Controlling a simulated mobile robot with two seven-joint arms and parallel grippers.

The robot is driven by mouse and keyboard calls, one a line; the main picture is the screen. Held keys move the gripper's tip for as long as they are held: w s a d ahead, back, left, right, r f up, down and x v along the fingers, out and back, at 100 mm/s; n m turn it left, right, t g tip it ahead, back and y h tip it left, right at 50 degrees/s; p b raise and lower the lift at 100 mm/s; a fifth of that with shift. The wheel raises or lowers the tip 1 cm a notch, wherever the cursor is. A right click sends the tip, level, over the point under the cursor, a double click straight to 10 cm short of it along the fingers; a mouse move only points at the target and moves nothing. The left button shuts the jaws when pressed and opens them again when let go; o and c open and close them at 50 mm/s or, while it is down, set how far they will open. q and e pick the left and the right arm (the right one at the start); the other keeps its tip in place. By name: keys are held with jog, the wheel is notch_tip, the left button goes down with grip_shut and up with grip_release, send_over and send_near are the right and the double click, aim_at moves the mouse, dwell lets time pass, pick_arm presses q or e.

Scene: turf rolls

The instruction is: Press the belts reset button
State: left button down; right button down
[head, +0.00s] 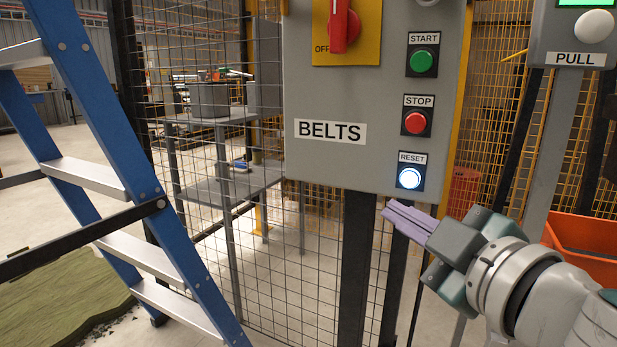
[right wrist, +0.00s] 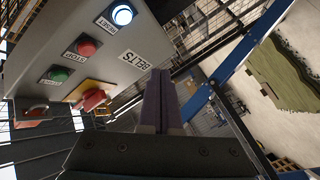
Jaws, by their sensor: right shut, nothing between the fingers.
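The grey BELTS panel (head: 300,165) stands on a dark post in the head view. Its reset button (head: 409,178) is lit white, at the lower right under a RESET label. The red stop button (head: 415,122) and green start button (head: 424,61) are above it. My right gripper (head: 388,209) is shut and empty, with its purple fingers just below and left of the reset button, apart from it in the picture. In the right wrist view the lit reset button (right wrist: 122,15) is above the shut fingers (right wrist: 158,85). My left gripper is not in view.
A red rotary switch (head: 344,28) on a yellow plate is at the panel's top. A blue ladder (head: 110,130) stands at left, beside a turf piece (head: 62,300). Wire mesh fencing is behind. A PULL box (head: 572,40) and an orange bin (head: 585,245) are at right.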

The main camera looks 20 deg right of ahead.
aim_at(410, 179)
jog(key=shift+w+d+b, duration=0.25)
jog(key=shift+w+d, duration=1.2)
jog(key=shift+d, duration=0.2)
jog(key=shift+w+d+b, duration=0.25)
jog(key=shift+w+d, duration=1.15)
jog(key=shift+d, duration=0.25)
jog(key=shift+w+d, duration=0.25)
jog(key=shift+d, duration=0.1)
jog(key=shift+w, duration=0.1)
